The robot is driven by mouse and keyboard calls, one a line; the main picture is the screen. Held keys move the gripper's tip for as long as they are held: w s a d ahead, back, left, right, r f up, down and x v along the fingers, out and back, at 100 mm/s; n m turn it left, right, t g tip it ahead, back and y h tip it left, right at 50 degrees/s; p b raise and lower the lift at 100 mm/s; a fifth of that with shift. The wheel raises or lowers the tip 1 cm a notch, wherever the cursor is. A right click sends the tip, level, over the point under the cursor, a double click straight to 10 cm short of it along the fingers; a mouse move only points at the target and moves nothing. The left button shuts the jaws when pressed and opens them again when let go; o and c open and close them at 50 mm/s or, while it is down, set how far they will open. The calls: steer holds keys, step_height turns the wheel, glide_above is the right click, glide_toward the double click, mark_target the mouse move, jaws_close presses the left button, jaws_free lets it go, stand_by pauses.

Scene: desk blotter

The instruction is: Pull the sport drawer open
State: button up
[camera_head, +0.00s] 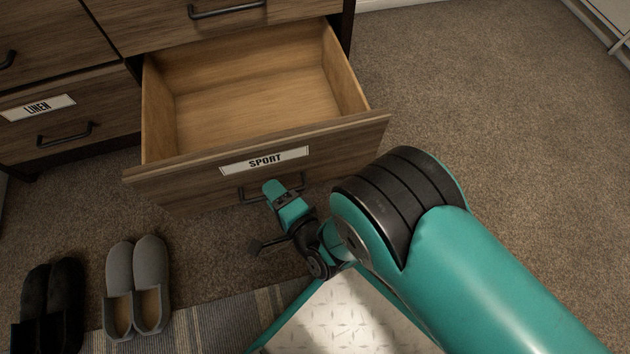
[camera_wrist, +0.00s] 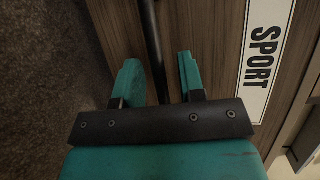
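The sport drawer (camera_head: 330,150) is pulled well out of the dresser and its inside looks empty. Its front carries a white SPORT label (camera_head: 264,160), which also shows in the wrist view (camera_wrist: 266,55). A dark bar handle (camera_head: 250,192) is on the front below the label. My gripper (camera_head: 272,188) is at this handle. In the wrist view my gripper (camera_wrist: 160,80) has its two teal fingers apart, with the handle bar (camera_wrist: 153,40) running between them. Gaps show on both sides of the bar. The arm hides part of the handle in the head view.
The closed linen drawer (camera_head: 100,118) is left of the sport drawer. Another drawer with a handle (camera_head: 226,8) is above. Grey slippers (camera_head: 120,270) and black slippers (camera_head: 65,290) lie on the floor at left, near a striped rug (camera_head: 210,318). Carpet at right is clear.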

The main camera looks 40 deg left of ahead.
steer(key=shift+d+r+p, duration=0.15)
steer(key=shift+p, duration=0.25)
steer(key=p+v, duration=1.7)
steer(key=p, duration=0.4)
